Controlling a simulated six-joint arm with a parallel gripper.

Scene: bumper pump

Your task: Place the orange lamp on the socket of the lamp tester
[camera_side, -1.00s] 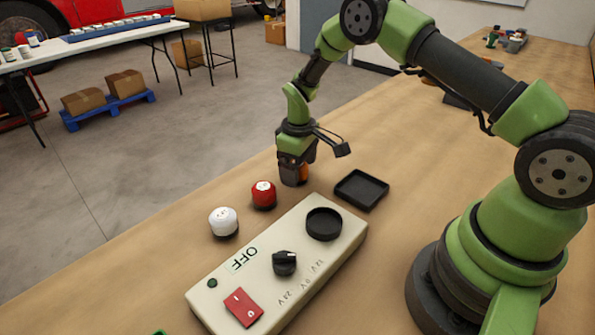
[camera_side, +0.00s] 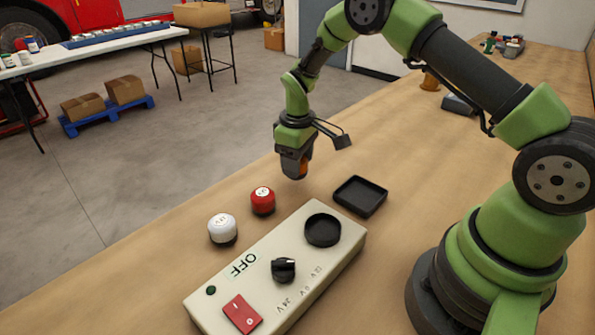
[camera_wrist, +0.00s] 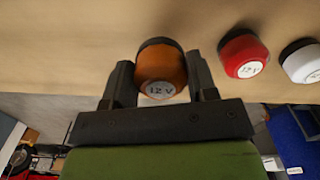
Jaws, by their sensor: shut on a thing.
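The orange lamp (camera_wrist: 161,68) has a dark base and a label that reads 12 V. My gripper (camera_wrist: 163,75) is shut on it, one finger on each side. In the side view my gripper (camera_side: 296,172) holds the lamp (camera_side: 303,170) above the table, mostly hidden by the fingers. The lamp tester (camera_side: 262,258) is a cream box below it and nearer the camera. Its socket (camera_side: 322,230) is a round black cup at the far end, and it is empty. The tester also has a black knob (camera_side: 284,270), a red switch (camera_side: 242,313) and an OFF label.
A red lamp (camera_side: 262,200) and a white lamp (camera_side: 222,228) stand on the table left of the tester. A black empty tray (camera_side: 360,196) lies right of my gripper, behind the tester. The wooden table (camera_side: 400,160) is clear around the tray.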

